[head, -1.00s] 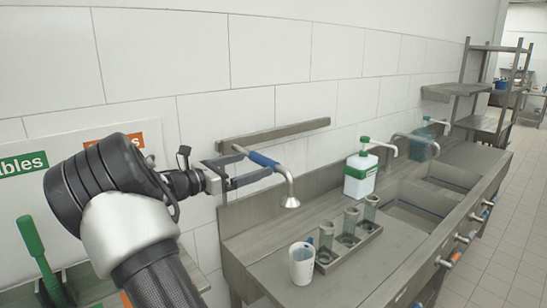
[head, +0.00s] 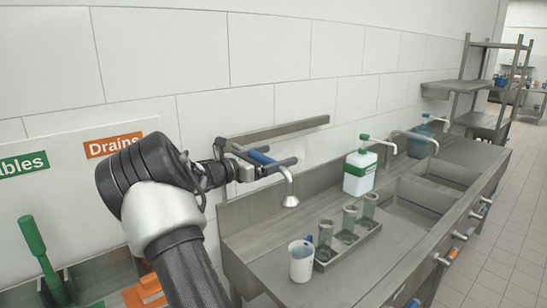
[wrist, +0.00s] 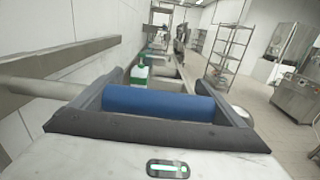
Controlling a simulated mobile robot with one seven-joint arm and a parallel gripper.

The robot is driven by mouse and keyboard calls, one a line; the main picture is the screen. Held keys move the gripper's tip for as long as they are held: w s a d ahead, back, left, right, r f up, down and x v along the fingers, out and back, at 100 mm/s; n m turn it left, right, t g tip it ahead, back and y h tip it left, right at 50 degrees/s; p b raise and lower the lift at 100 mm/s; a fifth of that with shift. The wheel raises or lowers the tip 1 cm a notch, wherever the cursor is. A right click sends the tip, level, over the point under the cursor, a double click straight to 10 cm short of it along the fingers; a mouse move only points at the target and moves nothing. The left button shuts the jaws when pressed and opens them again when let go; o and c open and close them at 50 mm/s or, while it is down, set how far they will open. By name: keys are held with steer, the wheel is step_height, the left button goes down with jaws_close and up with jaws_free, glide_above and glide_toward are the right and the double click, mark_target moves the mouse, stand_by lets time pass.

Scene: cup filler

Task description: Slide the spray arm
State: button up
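The spray arm is a metal pipe with a blue grip (head: 262,158) and a downturned nozzle (head: 290,201), beside the wall above the counter's left end. In the wrist view the blue grip (wrist: 158,103) lies crosswise between my two fingers, with the pipe (wrist: 45,90) running out to the left. My gripper (head: 283,154) is open, one finger toward each end of the grip. I cannot tell whether either finger touches it. Part of the pipe is hidden behind my gripper.
A wall rail (head: 285,130) runs just above the spray arm. On the steel counter (head: 350,262) below stand a white cup (head: 301,262), a rack of several glasses (head: 350,245) and a white-green dispenser (head: 359,176). Sinks lie to the right.

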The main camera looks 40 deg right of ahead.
steer(key=c, duration=0.8)
steer(key=shift+o, duration=0.2)
steer(key=d, duration=0.6)
steer(key=shift+s, duration=0.35)
steer(key=o, duration=1.2)
steer(key=shift+a, duration=0.15)
steer(key=a, duration=0.5)
steer(key=w+a+b, duration=0.1)
steer(key=a, duration=0.5)
steer(key=w+a, duration=0.1)
steer(key=a, duration=0.5)
steer(key=shift+b, duration=0.35)
